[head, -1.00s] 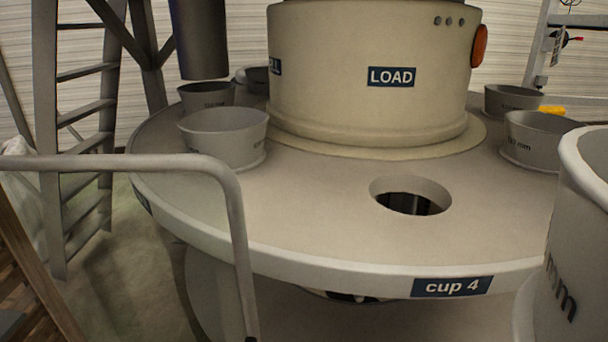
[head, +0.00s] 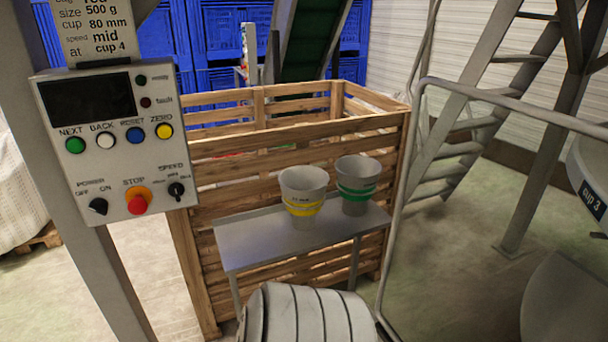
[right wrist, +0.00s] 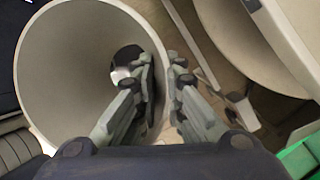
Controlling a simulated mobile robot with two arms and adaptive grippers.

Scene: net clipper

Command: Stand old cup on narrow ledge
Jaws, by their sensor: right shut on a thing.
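A wide grey cup (right wrist: 70,65) fills the left of the right wrist view, with its open mouth toward the camera and a round opening at its far end. My right gripper (right wrist: 165,68) is shut on the cup's wall, one finger inside and one outside. The narrow grey ledge (head: 250,245) stands in front of a wooden crate in the head view. A cup with a yellow band (head: 303,190) and a cup with a green band (head: 357,180) stand upright on its right part. The ledge's left part is bare. My left gripper is not in view.
The slatted wooden crate (head: 215,150) stands behind the ledge. A control box (head: 110,135) on a post is at the left. A grey handrail (head: 520,105) and the turntable edge with a "cup 3" label (head: 592,200) are at the right.

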